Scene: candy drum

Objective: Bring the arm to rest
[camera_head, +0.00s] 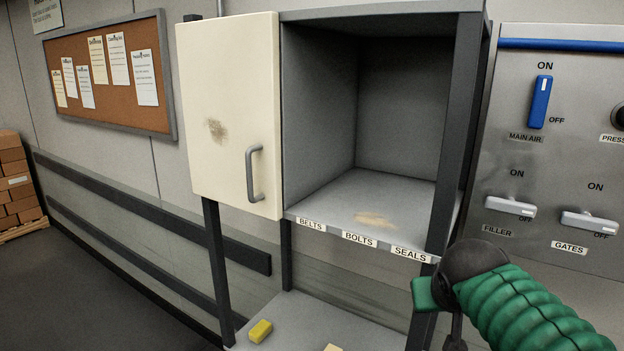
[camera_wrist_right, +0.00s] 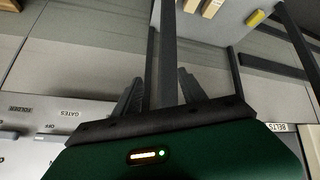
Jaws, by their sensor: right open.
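My right arm, with a green ribbed sleeve and dark joint, reaches in from the lower right in the head view, in front of the cabinet's right post. In the right wrist view my right gripper (camera_wrist_right: 160,90) is open, its two dark fingers apart and nothing held between them. A dark post (camera_wrist_right: 166,50) shows beyond and between the fingers; I cannot tell whether they touch it. My left gripper is not in view.
The cabinet (camera_head: 380,200) stands open and empty, its cream door (camera_head: 230,110) swung left. A yellow block (camera_head: 260,331) lies on the lower shelf (camera_head: 300,315). A switch panel (camera_head: 560,150) with several levers is on the right. Open floor (camera_head: 80,290) lies left.

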